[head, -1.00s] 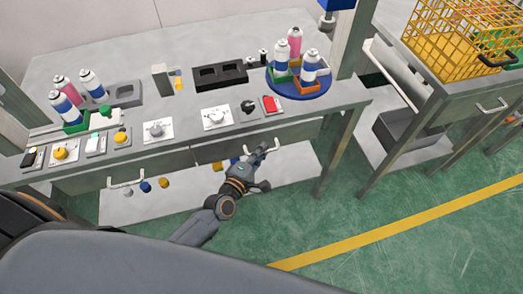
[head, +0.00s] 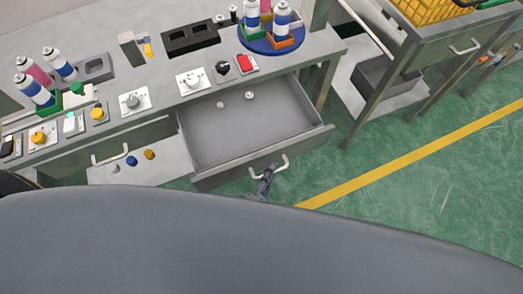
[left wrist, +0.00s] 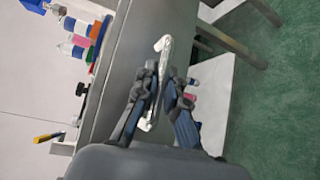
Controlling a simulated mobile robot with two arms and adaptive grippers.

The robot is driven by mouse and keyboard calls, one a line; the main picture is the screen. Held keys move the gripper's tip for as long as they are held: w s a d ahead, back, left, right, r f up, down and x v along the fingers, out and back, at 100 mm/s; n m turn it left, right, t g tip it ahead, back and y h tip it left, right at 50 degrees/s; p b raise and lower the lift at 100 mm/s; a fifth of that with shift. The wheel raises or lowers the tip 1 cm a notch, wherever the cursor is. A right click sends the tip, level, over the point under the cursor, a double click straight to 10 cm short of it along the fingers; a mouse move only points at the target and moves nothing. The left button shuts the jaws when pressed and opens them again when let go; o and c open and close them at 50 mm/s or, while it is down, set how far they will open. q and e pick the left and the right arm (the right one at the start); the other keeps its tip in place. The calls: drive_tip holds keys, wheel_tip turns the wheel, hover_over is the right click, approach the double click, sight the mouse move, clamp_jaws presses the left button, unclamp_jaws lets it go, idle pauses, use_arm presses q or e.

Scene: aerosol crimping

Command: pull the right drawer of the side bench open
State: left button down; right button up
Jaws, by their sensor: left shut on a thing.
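The right drawer (head: 245,135) of the side bench (head: 110,75) stands wide open in the head view. Its grey interior holds two small light-coloured round pieces (head: 249,96) near the back. My left gripper (head: 265,178) is at the white handle (head: 283,162) on the drawer front. In the left wrist view my left gripper (left wrist: 164,88) is shut on the handle (left wrist: 150,122), with a finger on each side of the bar. Most of my left arm is hidden in the head view. My right gripper is not in view.
The left drawer's handle (head: 110,158) is on a closed front. Spray cans stand in a blue round tray (head: 270,44) and at the bench's left. A second bench with a yellow basket (head: 425,10) stands right. Green floor (head: 430,200) is free there.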

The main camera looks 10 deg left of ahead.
use_arm(q)
drive_tip(key=shift+s+d, duration=0.55)
drive_tip(key=shift+s, duration=0.25)
drive_tip(key=shift+s+d, duration=0.5)
drive_tip(key=shift+s, duration=0.3)
drive_tip(key=c, duration=1.7)
unclamp_jaws()
drive_tip(key=shift+s, duration=0.1)
drive_tip(key=v, duration=0.7)
drive_tip(key=shift+s, duration=0.15)
